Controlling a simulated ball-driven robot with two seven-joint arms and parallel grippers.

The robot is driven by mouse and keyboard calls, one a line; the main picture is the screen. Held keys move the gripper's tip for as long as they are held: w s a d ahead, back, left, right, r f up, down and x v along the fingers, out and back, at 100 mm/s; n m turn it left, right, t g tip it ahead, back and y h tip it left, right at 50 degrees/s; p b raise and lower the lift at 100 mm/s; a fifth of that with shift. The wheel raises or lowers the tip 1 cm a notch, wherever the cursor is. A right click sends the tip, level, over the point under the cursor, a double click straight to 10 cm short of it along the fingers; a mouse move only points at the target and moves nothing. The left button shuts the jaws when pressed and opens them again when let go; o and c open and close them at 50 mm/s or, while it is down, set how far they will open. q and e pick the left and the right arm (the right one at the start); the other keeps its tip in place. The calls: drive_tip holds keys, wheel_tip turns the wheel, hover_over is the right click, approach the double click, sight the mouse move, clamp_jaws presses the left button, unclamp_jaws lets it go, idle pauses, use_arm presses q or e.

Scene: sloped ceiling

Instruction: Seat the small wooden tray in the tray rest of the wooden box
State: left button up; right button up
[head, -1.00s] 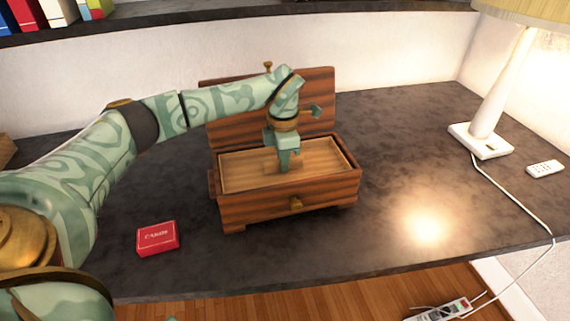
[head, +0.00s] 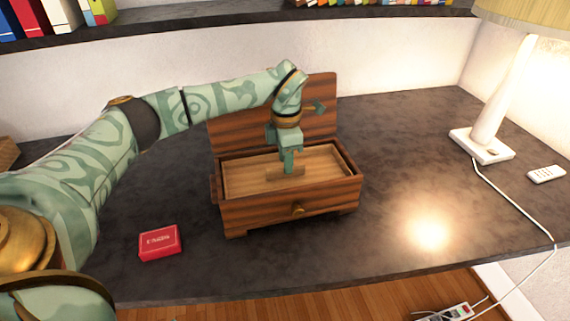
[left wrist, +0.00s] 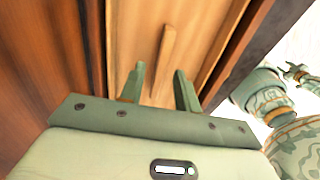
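The wooden box (head: 255,213) stands on the dark desk with its lid (head: 320,110) upright at the back. The small wooden tray (head: 245,176), lighter in colour, lies inside the box's open top, its rim close within the box walls. Its raised handle strip (head: 285,173) runs across the middle and also shows in the left wrist view (left wrist: 164,60). My left gripper (head: 288,170) points down over the handle. In the left wrist view its two fingers (left wrist: 159,88) are apart, with the handle between or just beyond them. Part of my right arm shows there, its gripper small and unclear (left wrist: 298,74).
A red carton (head: 160,242) lies on the desk left of the box. A white lamp (head: 490,120) and a remote (head: 546,174) stand at the right with a cable. A shelf (head: 200,22) runs above the back. Desk right of the box is clear.

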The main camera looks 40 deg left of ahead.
use_arm(q)
wheel_tip(320, 180, up, 9)
drive_tip(key=p, duration=0.2)
drive_tip(key=shift+r, duration=0.2)
use_arm(e)
drive_tip(key=r, duration=0.1)
drive_tip(key=w+r, duration=0.1)
drive_tip(key=r, duration=0.1)
drive_tip(key=shift+a, duration=0.15)
